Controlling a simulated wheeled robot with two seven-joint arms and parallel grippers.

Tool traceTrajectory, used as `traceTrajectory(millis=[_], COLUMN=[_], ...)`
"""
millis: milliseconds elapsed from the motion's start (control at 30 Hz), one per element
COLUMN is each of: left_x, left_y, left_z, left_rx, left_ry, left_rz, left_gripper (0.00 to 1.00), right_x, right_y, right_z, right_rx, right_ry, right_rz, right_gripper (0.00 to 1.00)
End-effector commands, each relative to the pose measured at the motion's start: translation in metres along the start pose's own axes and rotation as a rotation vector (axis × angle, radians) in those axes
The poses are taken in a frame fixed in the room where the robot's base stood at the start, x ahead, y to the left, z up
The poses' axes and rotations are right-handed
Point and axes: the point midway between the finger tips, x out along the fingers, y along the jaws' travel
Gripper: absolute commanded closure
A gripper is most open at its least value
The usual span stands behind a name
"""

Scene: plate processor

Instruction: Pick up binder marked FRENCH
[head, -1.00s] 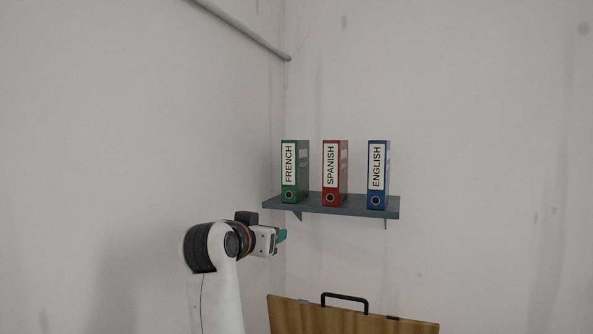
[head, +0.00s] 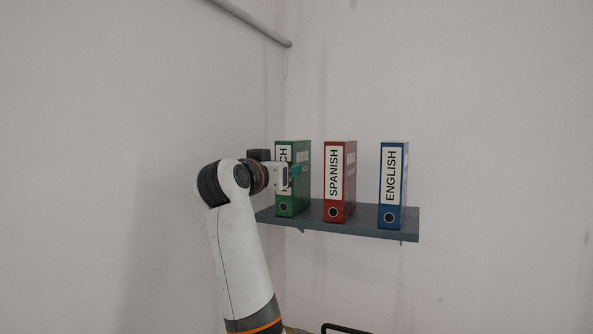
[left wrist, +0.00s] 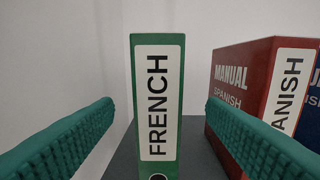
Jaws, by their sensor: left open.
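The green binder marked FRENCH (head: 303,190) stands upright at the left end of the wall shelf. In the left wrist view its spine (left wrist: 157,105) faces the camera, centred between my two teal fingers. My left gripper (head: 296,174) is open and in front of the binder, covering part of its label in the head view. The left wrist view shows the left gripper's fingers (left wrist: 160,135) spread on either side of the spine, with gaps on both sides. My right gripper is not in view.
The red SPANISH binder (head: 335,180) stands to the right of the green one, close to the right finger in the left wrist view. The blue ENGLISH binder (head: 393,186) stands further right. The grey shelf (head: 360,226) carries all three. A wall is to the left.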

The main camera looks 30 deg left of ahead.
Motion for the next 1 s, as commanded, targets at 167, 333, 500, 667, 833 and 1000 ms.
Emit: traceTrajectory(millis=[167,333,500,667,833,1000], left_x=[0.026,0.037,0.06,0.08,0.085,0.085], left_y=[-0.001,0.0,0.001,0.002,0.002,0.002], left_z=[0.003,0.002,0.004,0.001,-0.002,-0.002], left_rx=[0.0,-0.002,-0.003,-0.002,0.0,0.0], left_ry=[0.003,0.002,0.004,0.002,0.0,0.0], left_rz=[-0.002,-0.001,-0.002,-0.001,0.0,0.0], left_gripper=[0.35,0.35,0.35,0.35,0.35,0.39], right_x=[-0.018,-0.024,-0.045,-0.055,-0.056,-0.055], right_y=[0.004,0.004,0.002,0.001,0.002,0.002], right_z=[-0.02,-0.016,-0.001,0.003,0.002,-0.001], right_rx=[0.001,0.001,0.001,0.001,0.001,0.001], right_ry=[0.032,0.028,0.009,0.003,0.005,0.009], right_rz=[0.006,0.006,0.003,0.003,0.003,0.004], right_gripper=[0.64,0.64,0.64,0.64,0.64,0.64])
